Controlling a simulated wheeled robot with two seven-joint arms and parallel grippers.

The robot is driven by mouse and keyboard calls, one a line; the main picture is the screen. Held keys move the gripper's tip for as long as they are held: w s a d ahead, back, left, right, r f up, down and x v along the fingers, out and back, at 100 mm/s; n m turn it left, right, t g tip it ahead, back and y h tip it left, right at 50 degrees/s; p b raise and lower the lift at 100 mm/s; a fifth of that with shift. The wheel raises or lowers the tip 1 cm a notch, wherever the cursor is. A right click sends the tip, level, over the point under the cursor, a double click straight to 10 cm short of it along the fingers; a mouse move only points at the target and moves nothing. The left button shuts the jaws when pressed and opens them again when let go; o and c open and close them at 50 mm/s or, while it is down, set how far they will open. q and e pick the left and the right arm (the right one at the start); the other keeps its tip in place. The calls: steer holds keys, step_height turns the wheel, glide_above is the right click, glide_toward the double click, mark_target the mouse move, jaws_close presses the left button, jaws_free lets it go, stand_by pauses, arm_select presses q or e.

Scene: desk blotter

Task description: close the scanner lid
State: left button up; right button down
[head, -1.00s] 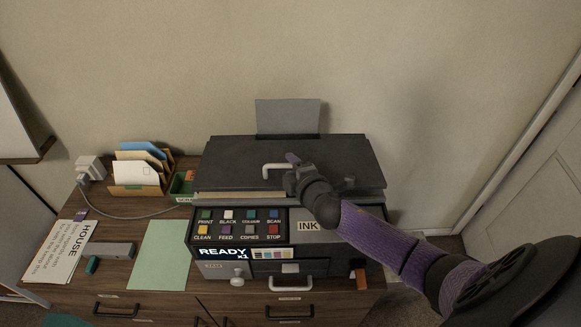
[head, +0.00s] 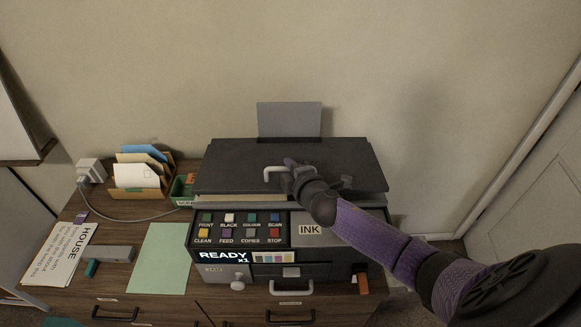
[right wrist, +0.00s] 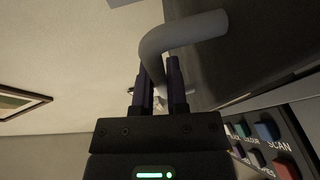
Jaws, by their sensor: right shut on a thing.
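The scanner lid (head: 235,164) is a dark flat panel on top of the printer (head: 206,241). It lies nearly level, with a pale strip showing under its front edge; whether a gap remains there I cannot tell. My right gripper (head: 289,177) is shut on the lid's light grey handle (head: 271,171). In the right wrist view the curved handle (right wrist: 180,37) passes between the two dark fingers (right wrist: 160,88). My arm hides part of the lid's right front. My left gripper is not in view.
A control panel with coloured buttons (head: 275,233) is below the lid. A grey paper sheet (head: 289,120) stands behind it. A letter holder (head: 137,192), green paper (head: 160,258) and a stapler-like grey block (head: 111,253) lie to the left. The wall is close behind.

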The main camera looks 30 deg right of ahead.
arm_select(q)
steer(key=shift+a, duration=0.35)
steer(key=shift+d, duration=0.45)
arm_select(e)
steer(key=shift+s+a+f+b, duration=0.1)
steer(key=shift+s+f+b, duration=0.05)
steer(key=shift+f+b, duration=0.35)
steer(key=shift+s+a+f+b, duration=0.15)
steer(key=shift+f+b, duration=0.1)
steer(key=shift+f, duration=0.35)
steer(key=shift+r, duration=0.1)
steer(key=c, duration=0.7)
jaws_free()
steer(key=shift+d, duration=0.1)
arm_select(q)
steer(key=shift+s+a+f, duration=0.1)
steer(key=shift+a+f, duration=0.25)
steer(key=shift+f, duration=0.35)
arm_select(e)
steer(key=shift+o, duration=0.2)
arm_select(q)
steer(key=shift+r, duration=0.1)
arm_select(e)
steer(key=shift+s, duration=0.1)
